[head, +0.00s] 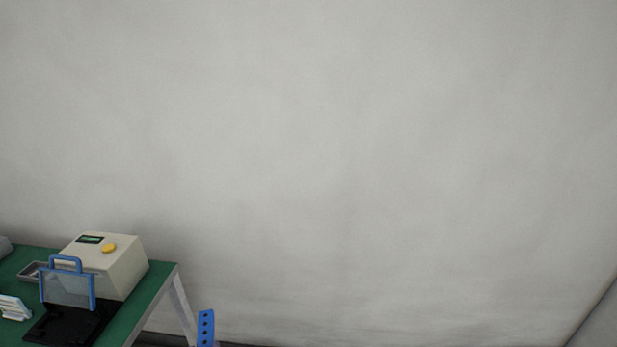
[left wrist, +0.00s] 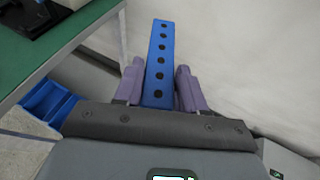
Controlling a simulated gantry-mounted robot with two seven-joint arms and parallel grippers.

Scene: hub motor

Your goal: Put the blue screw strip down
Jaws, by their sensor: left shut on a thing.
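The blue screw strip (left wrist: 161,50) is a long flat bar with a row of dark holes. In the left wrist view it stands out between the two purple fingers of my left gripper (left wrist: 160,88), which is shut on it. The strip points away from the gripper, in the air beside the green table (left wrist: 60,42). In the head view only the strip's upper end (head: 206,327) shows at the bottom edge, right of the table. My left gripper is below that view. My right gripper is in neither view.
The green table (head: 150,290) is at the lower left of the head view. On it are a cream box with a yellow button (head: 120,262), a clear blue-framed guard (head: 68,288) on a black base and a grey tray (head: 32,271). A blue bin (left wrist: 48,102) sits below the table.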

